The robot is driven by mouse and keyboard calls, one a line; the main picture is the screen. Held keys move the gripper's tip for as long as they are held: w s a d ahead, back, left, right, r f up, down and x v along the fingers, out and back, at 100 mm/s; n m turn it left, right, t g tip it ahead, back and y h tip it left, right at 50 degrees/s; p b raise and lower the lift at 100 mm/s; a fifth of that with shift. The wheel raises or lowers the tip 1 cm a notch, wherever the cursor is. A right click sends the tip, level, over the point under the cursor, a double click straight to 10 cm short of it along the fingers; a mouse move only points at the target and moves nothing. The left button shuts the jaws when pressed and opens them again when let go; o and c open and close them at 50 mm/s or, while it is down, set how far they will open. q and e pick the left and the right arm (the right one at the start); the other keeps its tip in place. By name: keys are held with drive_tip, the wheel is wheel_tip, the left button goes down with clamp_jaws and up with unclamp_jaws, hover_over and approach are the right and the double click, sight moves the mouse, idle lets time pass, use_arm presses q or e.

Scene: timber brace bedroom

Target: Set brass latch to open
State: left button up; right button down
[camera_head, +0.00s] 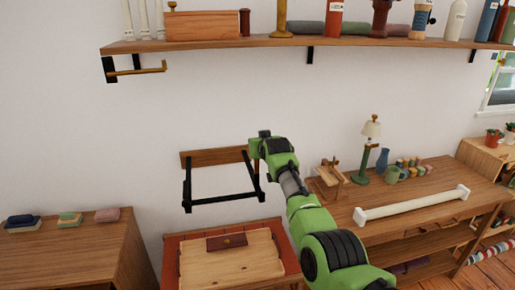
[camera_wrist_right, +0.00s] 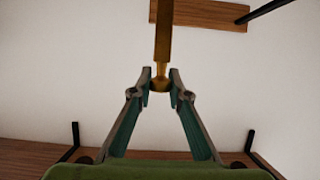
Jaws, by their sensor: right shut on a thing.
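The brass latch (camera_wrist_right: 162,35) shows in the right wrist view as a long brass bar coming down from the top edge to a narrower, rounded end. My right gripper (camera_wrist_right: 160,84) is shut on this end, with one finger on each side. In the head view my green right arm reaches up from the lower right to the right end of a wooden wall board (camera_head: 213,157). Its wrist hides the fingertips and the held bar there. My left gripper is in neither view.
A black frame (camera_head: 222,201) juts out below the board, above a small wooden-topped table (camera_head: 205,268). A loaded shelf (camera_head: 290,42) is above, with a brass-coloured bar (camera_head: 150,70) beneath its left end. A wooden desk (camera_head: 425,195) with a lamp (camera_head: 368,148) stands right.

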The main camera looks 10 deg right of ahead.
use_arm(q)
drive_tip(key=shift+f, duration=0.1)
use_arm(e)
drive_tip(key=shift+w+r, duration=0.2)
drive_tip(key=shift+r, duration=0.05)
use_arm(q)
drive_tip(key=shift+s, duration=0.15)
use_arm(e)
drive_tip(key=c, duration=1.9)
unclamp_jaws()
drive_tip(key=shift+w+f, duration=0.1)
drive_tip(key=shift+f, duration=0.1)
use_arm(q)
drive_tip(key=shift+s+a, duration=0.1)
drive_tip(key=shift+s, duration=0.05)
use_arm(e)
drive_tip(key=shift+v, duration=6)
